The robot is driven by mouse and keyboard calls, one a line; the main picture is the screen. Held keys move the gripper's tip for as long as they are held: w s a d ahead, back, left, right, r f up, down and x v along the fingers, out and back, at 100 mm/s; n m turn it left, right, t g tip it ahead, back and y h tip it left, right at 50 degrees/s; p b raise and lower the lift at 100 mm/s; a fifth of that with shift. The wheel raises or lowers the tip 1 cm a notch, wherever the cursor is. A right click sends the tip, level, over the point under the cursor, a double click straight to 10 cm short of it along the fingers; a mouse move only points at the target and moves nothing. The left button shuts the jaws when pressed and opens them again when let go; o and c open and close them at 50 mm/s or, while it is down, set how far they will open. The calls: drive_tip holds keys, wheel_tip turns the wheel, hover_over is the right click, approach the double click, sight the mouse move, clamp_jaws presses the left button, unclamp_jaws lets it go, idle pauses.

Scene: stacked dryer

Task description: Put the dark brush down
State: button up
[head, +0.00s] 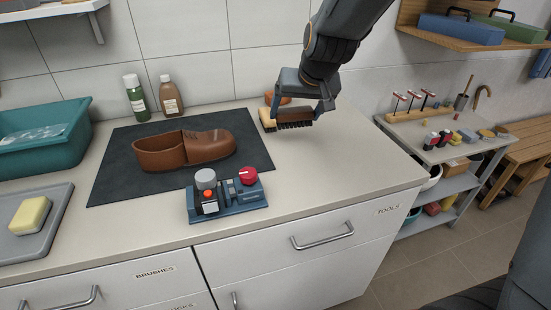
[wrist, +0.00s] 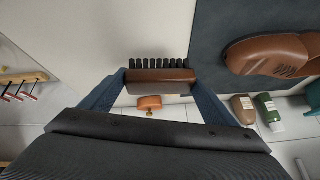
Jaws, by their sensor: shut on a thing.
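My gripper (head: 303,105) is shut on the dark brush (head: 297,125), near the right end of the counter. A small brown-orange object (wrist: 150,103) lies behind the brush, partly hidden by my gripper in the head view.
A brown shoe (head: 210,147) stands on a dark mat (head: 110,180), left of the brush. A blue device with a red knob (head: 226,197) stands at the mat's front edge. Two bottles (head: 171,97) stand behind. The counter right of the brush is bare.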

sight(281, 122)
drive_tip(key=shift+n+y, duration=0.4)
drive_tip(key=shift+n, duration=0.1)
drive_tip(key=a, duration=0.1)
drive_tip(key=a+r, duration=0.1)
drive_tip(key=a, duration=0.1)
drive_tip(key=shift+s+a+r+b, duration=0.25)
drive_tip(key=shift+s+a+b, duration=0.1)
drive_tip(key=shift+a+b, duration=0.05)
drive_tip(key=f, duration=0.2)
drive_tip(key=f+b, duration=0.1)
drive_tip(key=f, duration=0.2)
drive_tip(key=shift+s+a, duration=0.1)
drive_tip(key=shift+a, duration=0.1)
drive_tip(key=shift+f+b, duration=1.4)
drive_tip(key=shift+f, duration=0.85)
drive_tip(key=shift+f+b, duration=0.4)
drive_tip(key=shift+b, duration=0.1)
drive_tip(key=o, duration=1.2)
drive_tip(key=shift+r+p, duration=0.45)
drive_tip(key=shift+p, duration=0.1)
drive_tip(key=p+v, duration=0.2)
drive_tip(key=v, duration=1)
drive_tip(key=shift+p, duration=0.3)
